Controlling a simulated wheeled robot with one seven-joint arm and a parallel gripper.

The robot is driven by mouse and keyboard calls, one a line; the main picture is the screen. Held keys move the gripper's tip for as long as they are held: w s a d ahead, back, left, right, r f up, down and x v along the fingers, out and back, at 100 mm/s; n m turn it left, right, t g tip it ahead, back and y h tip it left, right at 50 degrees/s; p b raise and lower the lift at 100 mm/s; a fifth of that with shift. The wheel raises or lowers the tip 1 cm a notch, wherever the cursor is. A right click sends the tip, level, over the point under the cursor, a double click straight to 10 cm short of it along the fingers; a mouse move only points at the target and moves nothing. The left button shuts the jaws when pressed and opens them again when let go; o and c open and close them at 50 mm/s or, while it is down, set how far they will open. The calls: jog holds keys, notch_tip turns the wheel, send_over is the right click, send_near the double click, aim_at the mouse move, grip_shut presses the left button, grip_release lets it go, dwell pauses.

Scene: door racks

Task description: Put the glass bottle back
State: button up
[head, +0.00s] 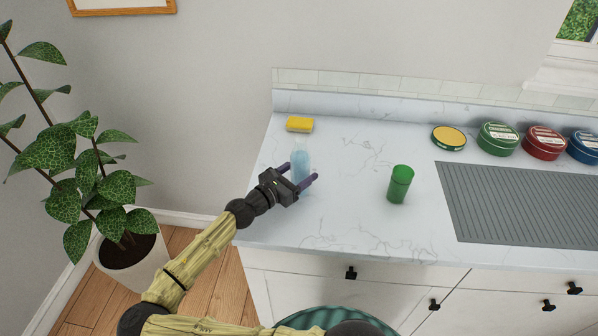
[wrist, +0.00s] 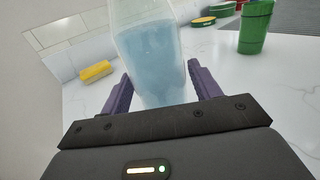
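The glass bottle (head: 301,164) is clear with pale blue contents and stands upright on the marble counter (head: 345,226), near its left end. My gripper (head: 299,174) is at the bottle, low over the counter. In the wrist view the bottle (wrist: 153,57) is between the two purple fingers of my gripper (wrist: 160,88). The fingers are spread, with a visible gap on the right side of the bottle. The lower part of the bottle is hidden behind the gripper body, and its top is cut off in the wrist view.
A green cup (head: 400,185) stands to the right of the bottle. A yellow sponge (head: 299,124) lies behind it. Several round tins, including a green tin (head: 498,139), line the back right, behind a grey ribbed mat (head: 520,205). A potted plant (head: 131,266) stands left of the counter.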

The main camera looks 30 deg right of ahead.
jog(key=shift+o, duration=0.6)
jog(key=shift+r, duration=0.1)
jog(key=b+v, duration=0.2)
jog(key=v, duration=1)
jog(key=shift+s+b, duration=0.1)
jog(key=shift+b, duration=0.25)
notch_tip(320, 180, up, 10)
jog(key=p, duration=1)
